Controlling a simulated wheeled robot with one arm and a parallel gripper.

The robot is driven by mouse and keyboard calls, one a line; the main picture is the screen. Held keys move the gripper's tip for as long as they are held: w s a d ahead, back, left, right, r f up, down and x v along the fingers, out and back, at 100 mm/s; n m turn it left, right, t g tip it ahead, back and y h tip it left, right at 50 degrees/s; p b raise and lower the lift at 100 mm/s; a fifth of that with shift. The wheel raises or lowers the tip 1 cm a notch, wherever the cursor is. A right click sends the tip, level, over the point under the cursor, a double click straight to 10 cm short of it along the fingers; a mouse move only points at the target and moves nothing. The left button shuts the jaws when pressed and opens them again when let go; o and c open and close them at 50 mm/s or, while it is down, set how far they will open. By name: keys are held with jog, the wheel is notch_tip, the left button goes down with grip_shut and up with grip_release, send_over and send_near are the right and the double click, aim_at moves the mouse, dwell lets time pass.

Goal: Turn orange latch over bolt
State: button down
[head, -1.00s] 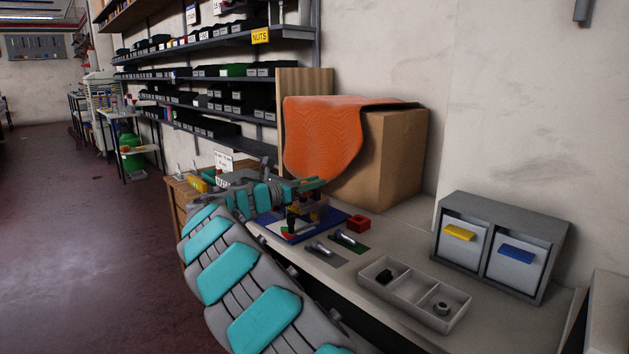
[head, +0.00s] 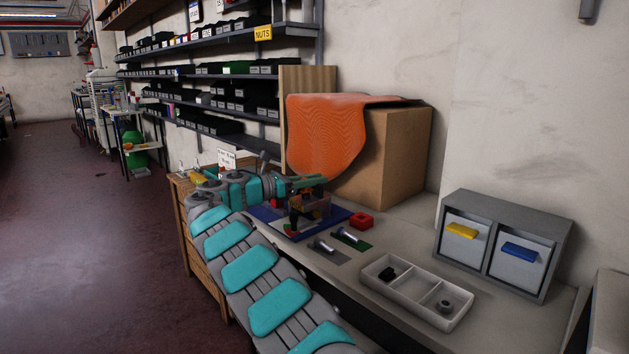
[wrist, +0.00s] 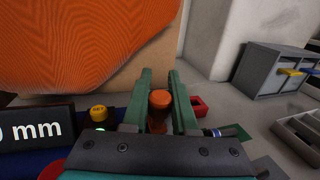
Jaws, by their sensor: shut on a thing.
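The orange latch (wrist: 160,98) shows in the wrist view as an upright orange knob between my fingers. My gripper (wrist: 160,76) has both green fingers closed around it, one on each side. In the head view my gripper (head: 311,181) is at the fixture on the blue base (head: 335,217); the latch is too small and covered to make out there. One bolt (head: 322,244) lies on a grey pad and another (head: 347,235) on a green pad, in front of the fixture. Whether a bolt sits under the latch is hidden.
A white divided tray (head: 418,297) and a grey drawer cabinet (head: 505,243) are further right. A cardboard box (head: 402,160) with an orange cloth (head: 325,135) stands behind. A yellow button (wrist: 98,112) and a display (wrist: 38,132) are left.

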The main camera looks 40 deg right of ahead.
jog(key=c, duration=0.7)
grip_release()
jog(key=shift+a, duration=0.1)
jog(key=a, duration=0.2)
jog(key=w+a, duration=0.1)
jog(key=a, duration=0.4)
jog(key=shift+w+a, duration=0.2)
jog(key=shift+w, duration=0.1)
jog(key=shift+a, duration=0.1)
